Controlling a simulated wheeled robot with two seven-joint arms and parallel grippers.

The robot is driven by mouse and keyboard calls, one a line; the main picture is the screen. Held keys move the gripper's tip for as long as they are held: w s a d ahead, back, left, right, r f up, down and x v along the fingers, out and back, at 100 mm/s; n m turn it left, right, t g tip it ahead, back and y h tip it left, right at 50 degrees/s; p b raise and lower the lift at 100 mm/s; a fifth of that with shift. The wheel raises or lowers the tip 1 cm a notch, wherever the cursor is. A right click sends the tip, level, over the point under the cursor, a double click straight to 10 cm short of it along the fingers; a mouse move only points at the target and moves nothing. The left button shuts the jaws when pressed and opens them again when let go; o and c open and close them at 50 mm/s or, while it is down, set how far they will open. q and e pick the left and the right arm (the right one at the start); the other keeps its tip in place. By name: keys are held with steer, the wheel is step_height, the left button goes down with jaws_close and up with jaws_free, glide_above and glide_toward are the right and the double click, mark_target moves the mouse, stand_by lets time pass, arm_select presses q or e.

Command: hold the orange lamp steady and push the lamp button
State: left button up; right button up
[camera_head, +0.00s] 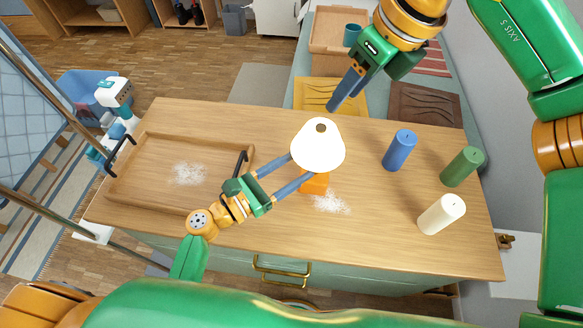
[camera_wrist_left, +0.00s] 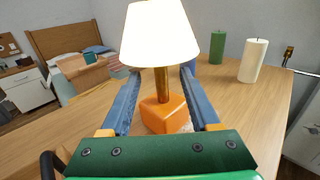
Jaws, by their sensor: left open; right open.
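The orange lamp (camera_head: 314,184) stands upright on the wooden table, with a white shade (camera_head: 318,146) that looks bright. In the left wrist view its orange base (camera_wrist_left: 165,114) and brass stem (camera_wrist_left: 163,84) sit between my fingers. My left gripper (camera_head: 288,170) is open, one finger on each side of the lamp, with small gaps visible beside the stem. It also shows in the left wrist view (camera_wrist_left: 160,80). My right gripper (camera_head: 342,94) hangs above the table's far edge, behind the lamp, and its fingers appear close together. I cannot make out the lamp button.
Blue (camera_head: 400,150), green (camera_head: 462,166) and white (camera_head: 441,214) candles stand on the right of the table. A wooden tray (camera_head: 133,190) with black handles lies at the left. White powder (camera_head: 330,202) lies beside the lamp. The table's front middle is clear.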

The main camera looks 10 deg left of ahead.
mark_target(317, 155)
arm_select(q)
steer(key=x, duration=0.7)
steer(key=shift+f, duration=0.1)
jaws_close()
stand_by(1.1)
steer(key=shift+s, duration=0.1)
arm_select(e)
jaws_close()
stand_by(1.5)
